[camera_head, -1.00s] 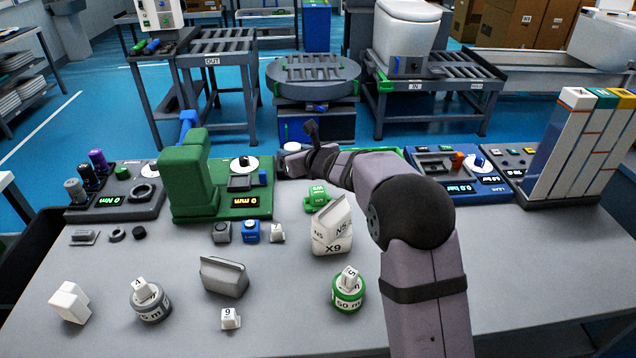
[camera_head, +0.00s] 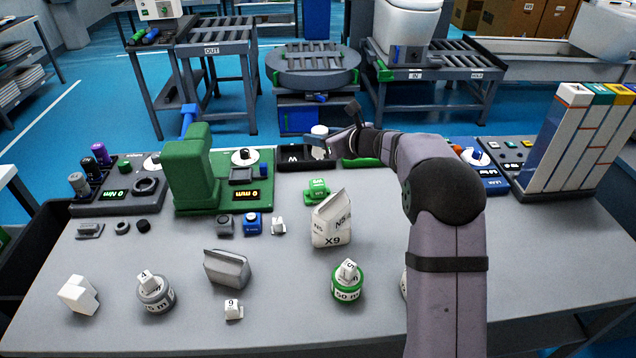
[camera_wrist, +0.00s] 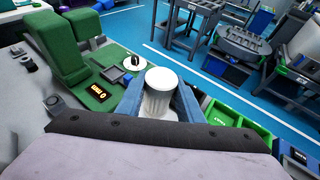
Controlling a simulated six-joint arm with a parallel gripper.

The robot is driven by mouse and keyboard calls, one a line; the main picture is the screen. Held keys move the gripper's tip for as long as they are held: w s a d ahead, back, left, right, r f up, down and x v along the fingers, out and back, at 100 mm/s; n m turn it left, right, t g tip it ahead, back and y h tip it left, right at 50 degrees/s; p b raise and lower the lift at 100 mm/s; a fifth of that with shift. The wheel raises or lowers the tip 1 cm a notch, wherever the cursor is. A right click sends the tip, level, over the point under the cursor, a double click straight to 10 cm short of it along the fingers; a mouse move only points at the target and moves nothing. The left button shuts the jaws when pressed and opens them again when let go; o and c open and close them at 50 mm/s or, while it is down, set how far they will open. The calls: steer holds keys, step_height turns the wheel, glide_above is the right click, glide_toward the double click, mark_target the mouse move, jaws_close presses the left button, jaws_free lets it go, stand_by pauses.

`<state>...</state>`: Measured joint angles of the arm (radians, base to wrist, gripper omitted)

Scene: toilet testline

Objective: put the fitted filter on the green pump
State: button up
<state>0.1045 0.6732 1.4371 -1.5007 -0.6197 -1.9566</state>
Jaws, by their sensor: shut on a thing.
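My gripper (camera_wrist: 160,98) is shut on a white ribbed cylinder (camera_wrist: 159,88), apparently the filter, upright between the two blue fingers. In the head view the cylinder's white top (camera_head: 319,130) shows at the back of the bench, by a black "W" tray. I cannot tell whether its foot touches anything. A small green part with white lettering (camera_head: 317,190) lies mid-bench, in front of the gripper; it may be the green pump. A cylinder with a green band marked 50 (camera_head: 346,282) stands nearer the front, a white tagged piece on top.
A tall green fixture (camera_head: 190,175) stands at the back left. A white X9 pouch (camera_head: 332,222) stands beside the green part. A grey block (camera_head: 227,268) and a grey-banded cylinder (camera_head: 155,295) are farther forward. A green bin (camera_wrist: 225,118) lies right of the gripper in the wrist view.

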steer(key=shift+s+a+r, duration=0.1)
steer(key=shift+s+a, duration=0.05)
steer(key=shift+a, duration=0.15)
glide_above(318, 182)
steer(key=shift+f+p, duration=0.3)
steer(key=shift+f, duration=4.65)
steer(key=shift+f+b, duration=0.25)
steer(key=shift+b, duration=0.1)
steer(key=o, duration=1.1)
steer(key=shift+s, duration=0.1)
steer(key=shift+r, duration=0.15)
